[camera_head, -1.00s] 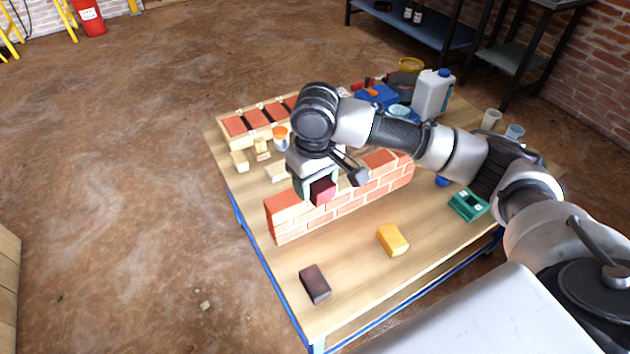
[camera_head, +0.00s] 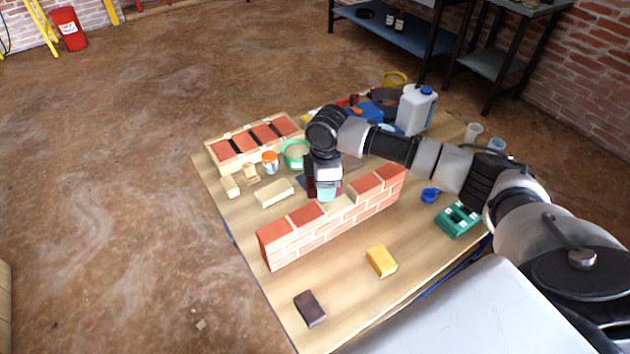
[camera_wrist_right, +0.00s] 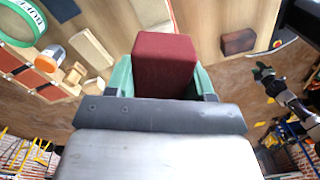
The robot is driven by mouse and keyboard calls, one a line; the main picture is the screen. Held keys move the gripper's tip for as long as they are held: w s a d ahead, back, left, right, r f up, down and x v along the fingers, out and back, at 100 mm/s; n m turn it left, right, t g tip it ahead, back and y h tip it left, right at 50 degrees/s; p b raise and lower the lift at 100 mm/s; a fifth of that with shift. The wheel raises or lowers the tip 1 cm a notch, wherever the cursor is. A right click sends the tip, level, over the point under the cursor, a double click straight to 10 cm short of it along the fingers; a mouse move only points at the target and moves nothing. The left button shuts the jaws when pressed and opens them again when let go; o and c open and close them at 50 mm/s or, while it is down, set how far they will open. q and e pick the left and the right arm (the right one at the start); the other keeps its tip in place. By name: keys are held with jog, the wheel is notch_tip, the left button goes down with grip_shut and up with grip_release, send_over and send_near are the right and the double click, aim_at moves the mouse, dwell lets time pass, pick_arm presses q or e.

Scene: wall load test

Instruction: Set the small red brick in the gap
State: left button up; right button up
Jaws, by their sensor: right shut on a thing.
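The small dark red brick (camera_wrist_right: 165,65) is between the green fingers of my right gripper (camera_wrist_right: 164,80) in the right wrist view. In the head view my right gripper (camera_head: 326,188) is shut on it at the brick wall (camera_head: 320,232), by the gap (camera_head: 340,205) in its top course. The gap shows a pale surface between red top bricks. A finger hides most of the brick there, and I cannot tell whether it touches the wall. A dark arm with green fingertips (camera_wrist_right: 263,72), apparently my left, is small in the wrist view; its opening is unclear.
A yellow block (camera_head: 381,261) and a dark brown brick (camera_head: 309,308) lie in front of the wall. A pale block (camera_head: 274,192), a paint pot (camera_head: 270,162) and a wooden brick tray (camera_head: 220,152) stand behind it. A green holder (camera_head: 458,219) is at the right.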

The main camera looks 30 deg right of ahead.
aim_at(337, 205)
jog(key=d+n, duration=0.1)
jog(key=d+n+p, duration=0.1)
jog(key=d+n, duration=0.1)
jog(key=shift+w+f, duration=0.25)
jog(key=shift+f, duration=0.15)
jog(key=f+b, duration=0.1)
jog(key=d+f+n+b, duration=0.1)
jog(key=f, duration=0.1)
jog(key=f+n+b, duration=0.1)
jog(key=shift+d+f+b, duration=0.2)
jog(key=shift+d+b, duration=0.15)
jog(key=shift+f, duration=1.65)
jog(key=shift+f, duration=0.3)
dwell(0.4)
jog(key=o, duration=1.4)
